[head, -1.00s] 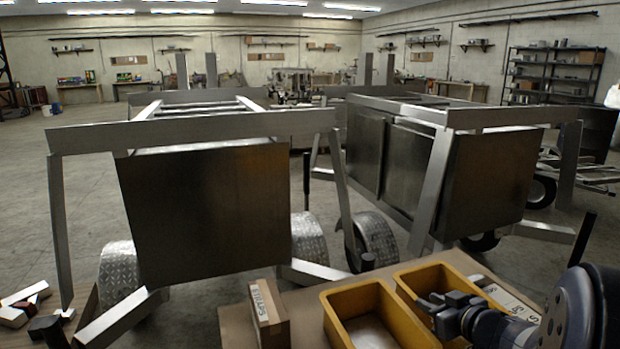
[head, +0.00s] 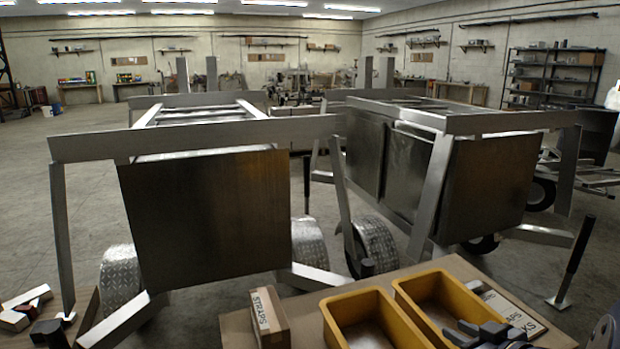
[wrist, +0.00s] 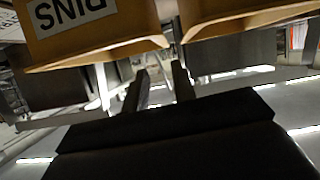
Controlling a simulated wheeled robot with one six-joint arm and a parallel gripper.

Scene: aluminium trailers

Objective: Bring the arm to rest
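My gripper (head: 478,335) shows at the lower right of the head view, low at the near side of the two yellow bins. Its dark fingers point left, and nothing shows held. In the wrist view its two fingers (wrist: 160,88) stand apart with a gap between them. My arm behind it is mostly out of the head view, past the bottom right edge. The wrist picture looks upside down, with a bin labelled PINS (wrist: 75,14) close by at the top.
A left yellow bin (head: 330,325) and a right yellow bin (head: 402,290) stand on a cardboard-coloured bench top (head: 312,303) beside a STRAPS box (head: 270,318). Aluminium trailers (head: 205,210) stand beyond. A black-handled post (head: 573,262) stands at right. Open floor lies left.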

